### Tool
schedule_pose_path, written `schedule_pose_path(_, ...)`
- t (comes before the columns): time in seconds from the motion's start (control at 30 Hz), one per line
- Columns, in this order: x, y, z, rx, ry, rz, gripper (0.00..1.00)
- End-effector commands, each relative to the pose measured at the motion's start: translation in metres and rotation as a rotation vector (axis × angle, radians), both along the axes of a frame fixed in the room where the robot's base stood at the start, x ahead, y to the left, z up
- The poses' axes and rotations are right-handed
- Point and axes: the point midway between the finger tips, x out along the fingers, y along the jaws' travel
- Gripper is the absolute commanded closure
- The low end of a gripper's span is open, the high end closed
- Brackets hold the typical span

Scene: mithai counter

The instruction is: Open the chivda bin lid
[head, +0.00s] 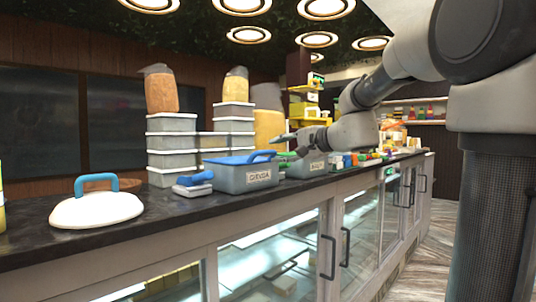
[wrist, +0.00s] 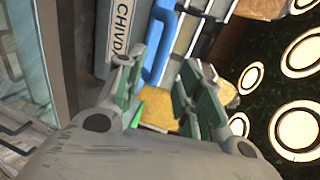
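The chivda bin (head: 232,180) is a grey box with a "CHIVDA" label, standing on the dark counter in the head view. Its blue lid (head: 226,160) lies flat on top and looks closed, with a raised blue handle (head: 263,155) at the right. My gripper (head: 284,138) is above and to the right of that handle. In the wrist view, my gripper (wrist: 160,78) is open and empty, its fingers spread. The blue handle (wrist: 160,45) shows beyond and between the fingertips, apparently not gripped. The label (wrist: 120,30) is beside it.
A second labelled bin (head: 318,167) stands just right, partly behind my gripper. A white dome cover (head: 96,209) with a blue handle sits at the left. A blue-handled white object (head: 192,189) lies beside the chivda bin. Stacked grey containers (head: 171,142) stand behind.

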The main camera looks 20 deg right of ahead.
Motion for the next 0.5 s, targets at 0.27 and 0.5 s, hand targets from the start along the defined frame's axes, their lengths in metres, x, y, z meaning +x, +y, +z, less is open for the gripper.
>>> schedule_pose_path(0.27, 0.038, 0.023, -0.011, -0.001, 0.003, 0.004, 0.64)
schedule_pose_path(0.5, 0.049, 0.029, -0.013, 0.000, 0.002, 0.003, 0.64)
